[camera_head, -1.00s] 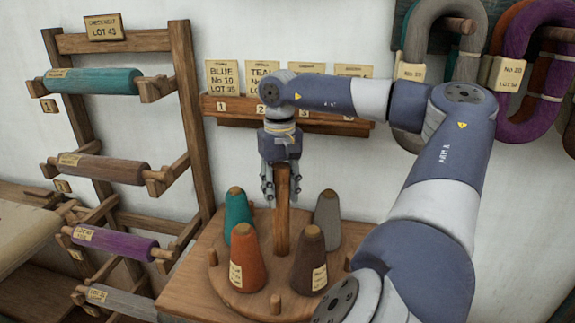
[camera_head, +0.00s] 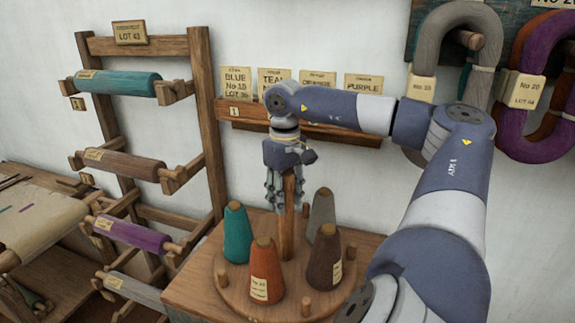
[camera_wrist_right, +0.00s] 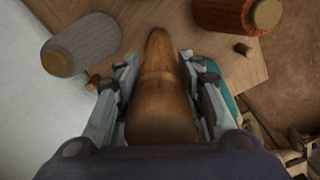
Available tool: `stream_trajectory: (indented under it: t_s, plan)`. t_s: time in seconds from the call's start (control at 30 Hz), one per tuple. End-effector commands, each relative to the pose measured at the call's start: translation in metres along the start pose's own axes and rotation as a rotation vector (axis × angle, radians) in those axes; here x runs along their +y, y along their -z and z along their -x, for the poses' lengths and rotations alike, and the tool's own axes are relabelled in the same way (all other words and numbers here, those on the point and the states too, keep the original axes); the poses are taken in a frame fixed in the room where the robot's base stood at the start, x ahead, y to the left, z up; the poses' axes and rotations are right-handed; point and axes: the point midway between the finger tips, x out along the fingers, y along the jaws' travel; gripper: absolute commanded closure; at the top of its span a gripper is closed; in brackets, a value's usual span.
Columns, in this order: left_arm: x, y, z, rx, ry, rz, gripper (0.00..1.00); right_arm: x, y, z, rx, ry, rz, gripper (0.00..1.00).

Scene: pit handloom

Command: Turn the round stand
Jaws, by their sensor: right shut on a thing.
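The round stand (camera_head: 232,296) is a wooden disc with a central upright post (camera_head: 287,238) and short pegs. It carries a teal cone (camera_head: 237,232), an orange cone (camera_head: 265,270), a brown cone (camera_head: 324,260) and a grey cone (camera_head: 321,215). My right gripper (camera_head: 286,205) points down and is shut on the upper part of the post. In the right wrist view the post (camera_wrist_right: 162,90) lies between both fingers (camera_wrist_right: 160,88). The grey cone (camera_wrist_right: 85,45) and orange cone (camera_wrist_right: 238,14) show beyond it; the teal cone is mostly hidden by a finger. My left gripper is out of view.
The stand sits on a wooden box (camera_head: 190,290). A wooden rack (camera_head: 208,120) with several wound rollers stands at the left. Behind are a shelf of label cards (camera_head: 235,80) and hanging yarn hanks (camera_head: 440,45). My right arm covers the box's right side.

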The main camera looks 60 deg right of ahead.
Motion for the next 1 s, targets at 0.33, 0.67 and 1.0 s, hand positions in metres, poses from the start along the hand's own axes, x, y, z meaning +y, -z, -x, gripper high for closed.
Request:
stream_trajectory:
  t_s: [0.33, 0.67, 1.0]
  plan:
    - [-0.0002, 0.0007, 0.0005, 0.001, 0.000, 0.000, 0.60, 0.0001, 0.0009, -0.0006, -0.003, -0.003, 0.036, 1.00]
    - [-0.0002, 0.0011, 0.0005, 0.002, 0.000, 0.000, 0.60, 0.0001, 0.0009, -0.0006, -0.003, -0.003, 0.037, 1.00]
    - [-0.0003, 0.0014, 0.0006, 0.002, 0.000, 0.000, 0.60, -0.0001, 0.0012, -0.0002, -0.002, -0.002, 0.037, 0.45]
